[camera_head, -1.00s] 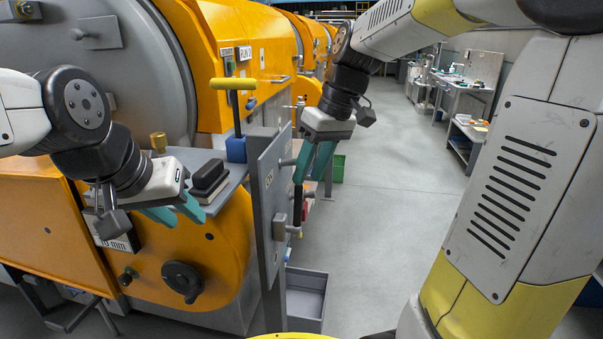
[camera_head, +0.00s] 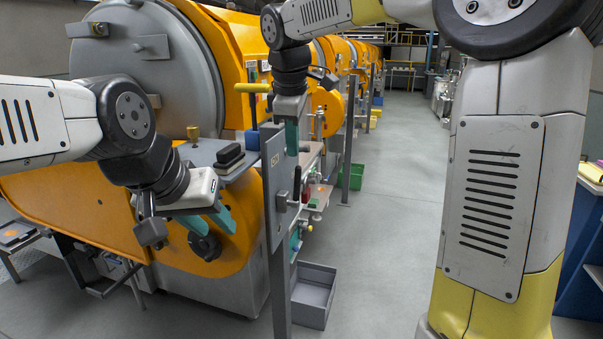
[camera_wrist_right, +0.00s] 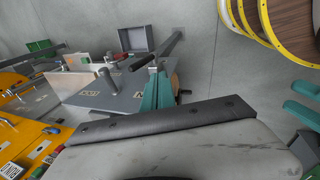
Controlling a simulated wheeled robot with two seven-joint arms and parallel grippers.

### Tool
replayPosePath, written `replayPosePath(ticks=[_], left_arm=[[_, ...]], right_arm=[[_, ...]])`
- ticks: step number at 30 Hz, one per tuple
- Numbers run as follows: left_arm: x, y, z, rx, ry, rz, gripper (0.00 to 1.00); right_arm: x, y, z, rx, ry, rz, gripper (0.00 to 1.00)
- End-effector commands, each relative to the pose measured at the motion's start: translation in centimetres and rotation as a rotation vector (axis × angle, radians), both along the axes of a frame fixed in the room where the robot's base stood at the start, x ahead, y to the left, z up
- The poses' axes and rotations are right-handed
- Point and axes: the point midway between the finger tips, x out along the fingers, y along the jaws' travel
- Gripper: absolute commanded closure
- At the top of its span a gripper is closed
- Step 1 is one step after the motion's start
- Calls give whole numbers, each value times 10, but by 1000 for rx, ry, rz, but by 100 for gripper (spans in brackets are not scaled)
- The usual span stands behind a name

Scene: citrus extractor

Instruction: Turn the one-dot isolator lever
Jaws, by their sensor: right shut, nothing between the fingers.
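The grey upright isolator panel (camera_head: 273,165) stands on a post left of the aisle. A black lever handle (camera_head: 297,182) stands upright at its right face. In the right wrist view the panel (camera_wrist_right: 92,97) carries small labels, and a dark handle (camera_wrist_right: 141,62) shows just beyond the fingertips. Dot marks are too small to read. My right gripper (camera_head: 291,150) is shut and empty beside the panel's upper part, pointing down; its teal fingers (camera_wrist_right: 156,88) are together near the handle, contact unclear. My left gripper (camera_head: 212,231) is open and empty, left of the panel.
The orange machine (camera_head: 75,205) fills the left side. A black block (camera_head: 229,156) lies on a grey shelf, near a yellow T-handle (camera_head: 253,87). A grey bin (camera_head: 314,296) sits on the floor behind the post. The aisle to the right is clear.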

Motion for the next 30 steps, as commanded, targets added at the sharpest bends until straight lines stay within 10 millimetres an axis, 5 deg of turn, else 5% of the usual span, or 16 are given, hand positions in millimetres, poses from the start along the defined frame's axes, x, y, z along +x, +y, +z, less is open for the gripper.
replayPosePath(ticks=[16, 22, 30], left_arm=[[0, 0, 0, 0, 0, 0, 64], [0, 0, 0, 0, 0, 0, 64], [0, 0, 0, 0, 0, 0, 64]], right_arm=[[27, -2, -98, -2, 5, -2, 100], [56, -6, -102, 0, 1, -3, 100], [65, -7, -103, 1, 1, -3, 100]])
